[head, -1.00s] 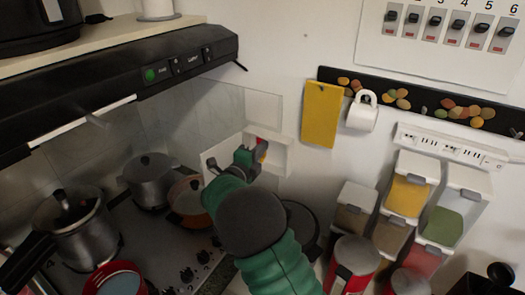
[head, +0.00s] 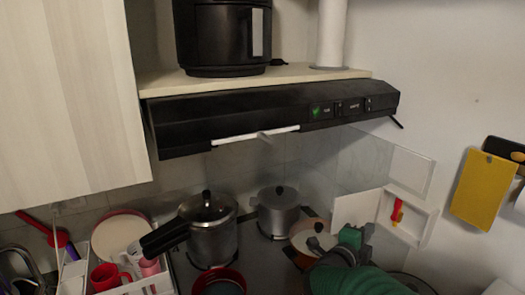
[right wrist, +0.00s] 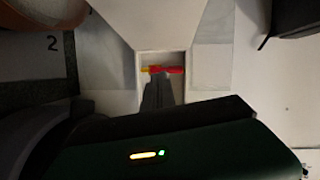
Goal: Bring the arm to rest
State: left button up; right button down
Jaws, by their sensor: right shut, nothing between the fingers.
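My right arm is green and dark grey and comes in from the lower right of the head view. My right gripper (head: 322,244) is shut and empty, in front of an orange pan and the white wall box. In the right wrist view the dark fingers (right wrist: 157,92) are together, just below a small red and yellow object (right wrist: 165,70) in the recess. That object also shows in the head view (head: 397,211), inside the open white wall box (head: 420,222); the fingers are not around it. My left gripper is not in view.
A pressure cooker (head: 207,232) and a steel pot (head: 277,212) stand on the stove. A black range hood (head: 270,118) juts out above. A yellow board (head: 482,190) hangs on the right wall. A rack with red cups (head: 106,276) is at lower left.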

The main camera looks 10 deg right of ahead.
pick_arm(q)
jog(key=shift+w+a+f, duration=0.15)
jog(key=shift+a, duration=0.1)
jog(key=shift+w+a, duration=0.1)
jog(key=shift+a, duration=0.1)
pick_arm(e)
jog(key=s+a+f+n+y, duration=0.2)
jog(key=a+f+n+y, duration=0.45)
jog(key=a+n, duration=0.25)
jog(key=s+a+f+n+y, duration=0.2)
jog(key=a+f+n+y, duration=0.3)
jog(key=a+f+n, duration=0.3)
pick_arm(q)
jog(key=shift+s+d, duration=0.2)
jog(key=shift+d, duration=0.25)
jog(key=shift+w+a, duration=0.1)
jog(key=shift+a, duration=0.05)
pick_arm(e)
jog(key=s+a+f+n+g+y, duration=0.1)
jog(key=s+f+n+g, duration=0.2)
jog(key=s, duration=0.6)
jog(key=s+a+f+n+g+y, duration=0.1)
jog(key=s+f+n+g, duration=0.3)
jog(key=s, duration=0.6)
jog(key=a+n, duration=0.1)
jog(key=n, duration=0.1)
jog(key=shift+f+n, duration=0.3)
jog(key=shift+n, duration=0.1)
